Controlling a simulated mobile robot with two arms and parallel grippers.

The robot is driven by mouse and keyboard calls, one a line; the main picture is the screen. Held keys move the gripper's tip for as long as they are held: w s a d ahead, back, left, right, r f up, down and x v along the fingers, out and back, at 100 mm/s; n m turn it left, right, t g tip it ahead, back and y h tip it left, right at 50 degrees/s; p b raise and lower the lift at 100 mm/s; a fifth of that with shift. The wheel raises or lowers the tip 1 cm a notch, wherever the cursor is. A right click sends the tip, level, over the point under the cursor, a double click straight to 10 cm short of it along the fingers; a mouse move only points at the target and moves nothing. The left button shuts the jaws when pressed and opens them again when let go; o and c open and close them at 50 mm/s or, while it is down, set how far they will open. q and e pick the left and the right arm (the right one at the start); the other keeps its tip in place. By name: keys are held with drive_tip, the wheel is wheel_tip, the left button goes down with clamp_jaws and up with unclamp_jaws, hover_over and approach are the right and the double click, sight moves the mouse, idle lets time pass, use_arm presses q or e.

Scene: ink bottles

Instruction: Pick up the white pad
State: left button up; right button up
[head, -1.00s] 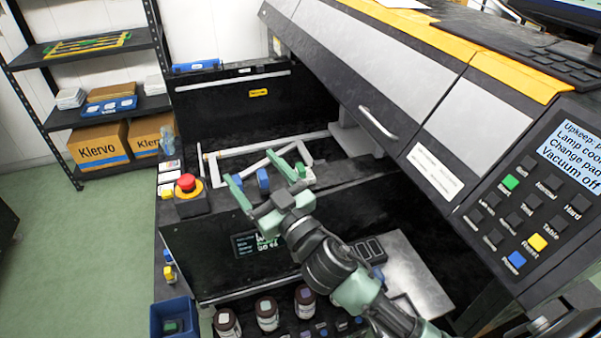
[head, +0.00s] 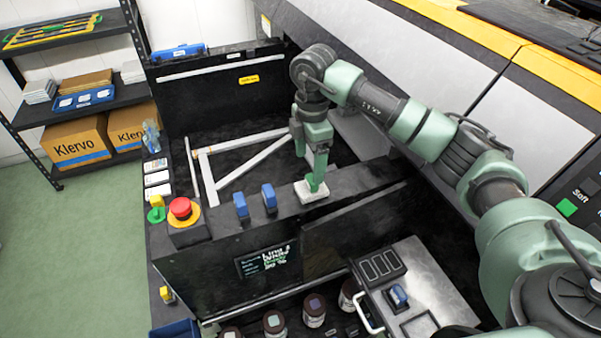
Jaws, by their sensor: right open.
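The white pad (head: 311,197) is a small pale block on the black ledge of the machine, right of two blue clips. My right gripper (head: 317,187) points straight down over the pad, its green fingers at the pad's upper side. The fingers are seen nearly edge-on and overlap each other and part of the pad. They are open, and I cannot tell whether they touch the pad. The pad lies on the ledge. My left gripper is not in view.
Two blue clips (head: 241,205) (head: 269,197) stand on the ledge close to the left of the pad. A red stop button (head: 180,208) sits at the ledge's left end. A white frame (head: 208,178) lies behind. Ink bottles (head: 314,308) stand below in front.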

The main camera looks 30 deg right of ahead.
sight(311, 186)
drive_tip(key=shift+s+d, duration=0.1)
drive_tip(key=shift+d, duration=0.25)
drive_tip(key=f+p, duration=0.1)
drive_tip(key=s+f+p, duration=0.1)
drive_tip(key=f, duration=0.1)
drive_tip(key=shift+s+a+f, duration=0.15)
drive_tip(key=shift+f, duration=0.05)
drive_tip(key=f, duration=0.2)
drive_tip(key=shift+w+f+p, duration=0.25)
drive_tip(key=shift+f+p, duration=0.15)
drive_tip(key=shift+f, duration=0.4)
drive_tip(key=c, duration=1.4)
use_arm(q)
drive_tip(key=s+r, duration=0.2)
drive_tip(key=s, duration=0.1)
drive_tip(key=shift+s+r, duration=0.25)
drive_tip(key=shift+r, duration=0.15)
use_arm(e)
drive_tip(key=shift+c, duration=0.2)
drive_tip(key=shift+r, duration=0.1)
